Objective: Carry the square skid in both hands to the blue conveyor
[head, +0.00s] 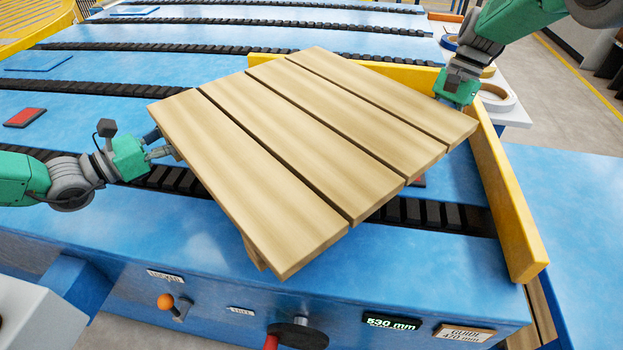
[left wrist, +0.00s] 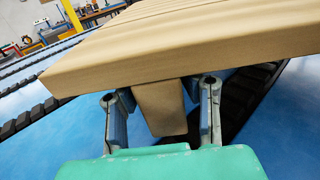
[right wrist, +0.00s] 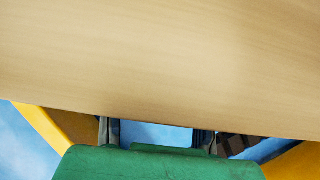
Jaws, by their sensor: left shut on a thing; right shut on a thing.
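The square skid (head: 310,150), a pale wooden slatted platform, is over the blue conveyor (head: 400,255), turned at an angle to its chains. My left gripper (head: 163,150) is at its left corner. In the left wrist view my left gripper (left wrist: 163,105) has its fingers either side of a wooden block (left wrist: 160,108) under the skid's top boards. My right gripper (head: 458,104) is at its far right corner. In the right wrist view the skid (right wrist: 160,60) hides what the right fingers (right wrist: 157,138) hold. Whether the skid touches the conveyor cannot be told.
A yellow guide (head: 507,200) runs along the conveyor's right side, and another yellow rail (head: 405,76) lies behind the skid. Black chains (head: 180,50) cross the conveyor. A red pad (head: 25,118) lies at left. An orange-knobbed lever (head: 167,302) and a display (head: 391,322) are on the front.

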